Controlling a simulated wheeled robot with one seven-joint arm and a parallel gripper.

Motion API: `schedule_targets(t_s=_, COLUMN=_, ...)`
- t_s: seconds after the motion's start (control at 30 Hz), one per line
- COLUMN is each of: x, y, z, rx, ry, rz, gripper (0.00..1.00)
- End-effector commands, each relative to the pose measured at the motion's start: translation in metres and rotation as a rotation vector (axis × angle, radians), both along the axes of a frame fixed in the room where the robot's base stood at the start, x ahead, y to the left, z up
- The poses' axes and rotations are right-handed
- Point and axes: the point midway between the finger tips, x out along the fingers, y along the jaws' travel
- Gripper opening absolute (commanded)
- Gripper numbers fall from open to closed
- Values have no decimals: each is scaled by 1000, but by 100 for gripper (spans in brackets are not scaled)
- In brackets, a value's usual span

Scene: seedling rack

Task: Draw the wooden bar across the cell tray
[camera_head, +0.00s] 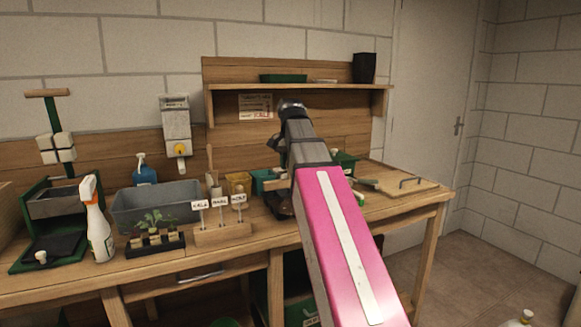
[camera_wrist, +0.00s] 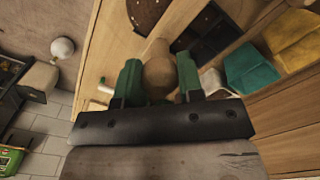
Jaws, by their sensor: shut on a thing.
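In the wrist view my gripper (camera_wrist: 158,82) has its green fingers on both sides of a rounded, light wooden piece, which looks like part of the wooden bar (camera_wrist: 158,68). The rest of the bar is hard to make out. The dark cell tray (camera_wrist: 207,32) lies just beyond the fingers, toward the upper right, and only part of it shows. In the head view my pink arm reaches over the bench, and its wrist hides most of the gripper and the tray area.
The wooden bench (camera_head: 414,205) carries a grey tub (camera_head: 155,205), a spray bottle (camera_head: 98,228), a seedling tray (camera_head: 154,248) and a label stand (camera_head: 222,234). Teal (camera_wrist: 250,68) and yellow (camera_wrist: 296,40) containers stand right of the cell tray. A wooden board (camera_head: 405,188) lies at the bench's right end.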

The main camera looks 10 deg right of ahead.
Motion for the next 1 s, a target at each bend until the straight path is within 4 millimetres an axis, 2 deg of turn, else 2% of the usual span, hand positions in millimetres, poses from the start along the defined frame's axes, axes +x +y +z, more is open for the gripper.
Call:
schedule_targets(t_s=0.47, x=-1, y=0, z=-4, rx=0, ry=0, rz=0, gripper=16)
schedule_targets(t_s=1.0, x=-7, y=-1, z=-42, rx=-1, ry=6, rz=-1, gripper=16)
